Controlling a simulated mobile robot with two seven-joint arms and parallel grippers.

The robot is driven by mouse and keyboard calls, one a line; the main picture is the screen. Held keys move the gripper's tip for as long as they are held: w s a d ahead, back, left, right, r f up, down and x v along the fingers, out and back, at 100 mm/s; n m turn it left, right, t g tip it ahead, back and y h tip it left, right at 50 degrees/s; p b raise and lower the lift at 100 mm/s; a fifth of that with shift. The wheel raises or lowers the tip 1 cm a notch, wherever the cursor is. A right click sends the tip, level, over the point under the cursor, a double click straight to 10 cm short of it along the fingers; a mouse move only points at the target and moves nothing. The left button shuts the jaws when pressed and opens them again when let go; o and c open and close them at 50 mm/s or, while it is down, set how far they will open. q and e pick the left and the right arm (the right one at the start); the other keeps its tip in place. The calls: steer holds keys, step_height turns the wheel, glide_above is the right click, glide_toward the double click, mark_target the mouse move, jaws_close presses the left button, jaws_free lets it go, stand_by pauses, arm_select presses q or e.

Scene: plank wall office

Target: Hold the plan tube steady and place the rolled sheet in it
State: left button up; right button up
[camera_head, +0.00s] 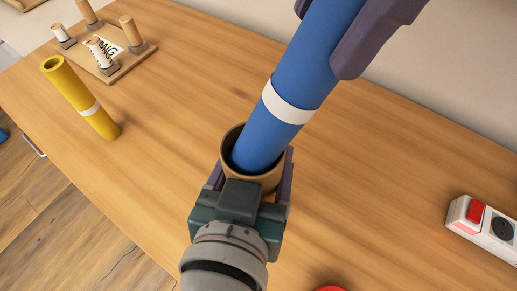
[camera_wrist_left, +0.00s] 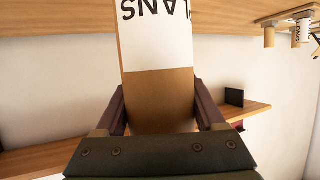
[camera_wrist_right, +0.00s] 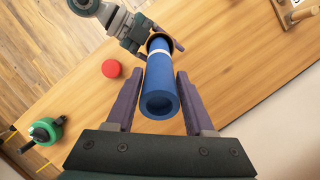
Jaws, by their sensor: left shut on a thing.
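The plan tube (camera_head: 270,181), brown with a white "PLANS" label in the left wrist view (camera_wrist_left: 158,85), stands upright on the table. My left gripper (camera_head: 251,175) is shut on it from the near side. The blue rolled sheet (camera_head: 310,65) with a white band has its lower end inside the tube's mouth and leans against the rim, tilted. How deep it reaches is hidden. My right gripper (camera_head: 335,40) has its fingers on both sides of the roll's upper part. In the right wrist view (camera_wrist_right: 158,75) gaps show between the fingers and the roll (camera_wrist_right: 160,90).
A yellow roll with a white band (camera_head: 77,95) stands at the left. A wooden peg board (camera_head: 115,62) with a "LONG" label is at the back left. A power strip (camera_head: 480,228) lies at the right. A red round thing (camera_wrist_right: 111,68) is near the tube. The table (camera_head: 400,150) right of the tube is clear.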

steer(key=o, duration=0.4)
steer(key=shift+r, duration=0.1)
steer(key=v, duration=0.7)
steer(key=shift+d+r, duration=0.1)
steer(key=shift+r, duration=0.05)
arm_select(q)
steer(key=o, duration=1.4)
